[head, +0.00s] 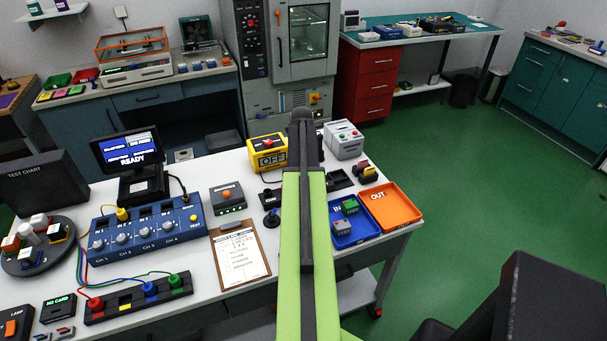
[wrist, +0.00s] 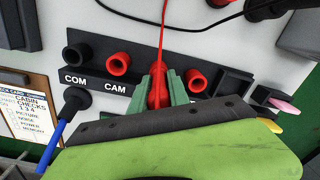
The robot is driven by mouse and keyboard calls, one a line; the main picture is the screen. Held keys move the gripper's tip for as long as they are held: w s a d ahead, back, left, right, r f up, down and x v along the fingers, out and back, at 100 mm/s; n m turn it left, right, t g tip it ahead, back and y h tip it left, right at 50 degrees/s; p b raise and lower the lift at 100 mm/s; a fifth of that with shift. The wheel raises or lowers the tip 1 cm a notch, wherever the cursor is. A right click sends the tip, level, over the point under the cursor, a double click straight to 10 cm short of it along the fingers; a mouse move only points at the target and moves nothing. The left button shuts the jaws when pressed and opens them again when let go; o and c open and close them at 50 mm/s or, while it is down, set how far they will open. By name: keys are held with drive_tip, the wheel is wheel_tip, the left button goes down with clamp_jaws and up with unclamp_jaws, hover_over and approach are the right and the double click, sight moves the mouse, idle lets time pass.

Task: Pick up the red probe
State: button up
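In the wrist view the red probe (wrist: 159,88), with a thin red lead running up from it, stands between the two green fingers of my gripper (wrist: 159,94). The fingers lie close against both of its sides and appear shut on it. It is over the black socket strip (wrist: 98,73) marked COM and CAM; I cannot tell whether its lower end is in a socket. In the head view my raised green arm hides the gripper and the red probe.
Red sockets (wrist: 117,64) flank the probe. A dark probe with a blue lead (wrist: 75,99) is at left, beside the clipboard (wrist: 22,95). In the head view a blue IN tray (head: 362,238) and an orange OUT tray (head: 405,214) lie right of my arm.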

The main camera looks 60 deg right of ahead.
clamp_jaws()
drive_tip(key=shift+r, duration=0.1)
